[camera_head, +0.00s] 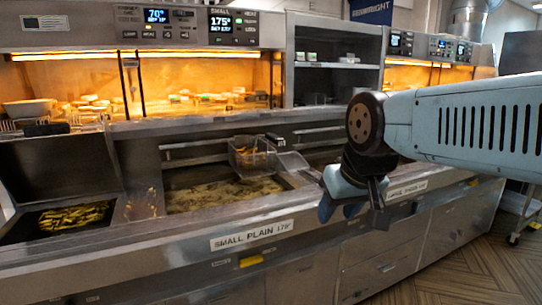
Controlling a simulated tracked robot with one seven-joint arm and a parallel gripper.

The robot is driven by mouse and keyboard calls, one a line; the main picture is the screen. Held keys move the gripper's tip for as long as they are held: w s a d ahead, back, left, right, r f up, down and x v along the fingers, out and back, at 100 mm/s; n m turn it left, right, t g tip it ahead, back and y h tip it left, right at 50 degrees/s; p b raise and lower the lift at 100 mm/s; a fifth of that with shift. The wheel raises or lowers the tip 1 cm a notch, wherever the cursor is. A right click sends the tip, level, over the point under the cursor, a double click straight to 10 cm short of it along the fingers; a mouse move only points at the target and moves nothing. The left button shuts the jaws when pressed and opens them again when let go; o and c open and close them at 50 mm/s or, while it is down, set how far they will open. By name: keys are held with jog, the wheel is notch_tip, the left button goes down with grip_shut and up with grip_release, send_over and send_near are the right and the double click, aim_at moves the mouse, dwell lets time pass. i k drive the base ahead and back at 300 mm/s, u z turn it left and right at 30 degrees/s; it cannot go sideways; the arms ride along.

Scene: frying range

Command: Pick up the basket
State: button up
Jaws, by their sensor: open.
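A wire basket (252,157) sits at the back right of the middle fryer vat, at or just above the oil. Its mesh is see-through, and something yellowish shows inside. Short dark and metal parts show at its right side, but I cannot tell the handle clearly. My gripper (354,210) is open and empty, pointing down in front of the counter edge. It is to the right of the basket and nearer to the camera, clearly apart from it.
The vat (222,193) holds foamy oil behind a front ledge labelled "SMALL PLAIN" (252,235). A bin with fries (75,216) is at the left, with a black handle (46,129) behind it. Lit warming shelves stand behind. Tiled floor is free at the lower right.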

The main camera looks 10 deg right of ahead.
aim_at(250, 158)
jog(key=z, duration=0.25)
jog(key=i, duration=0.8)
jog(key=u, duration=1.35)
jog(key=k, duration=1.15)
jog(key=z, duration=0.7)
jog(key=i, duration=0.65)
jog(key=z, duration=0.1)
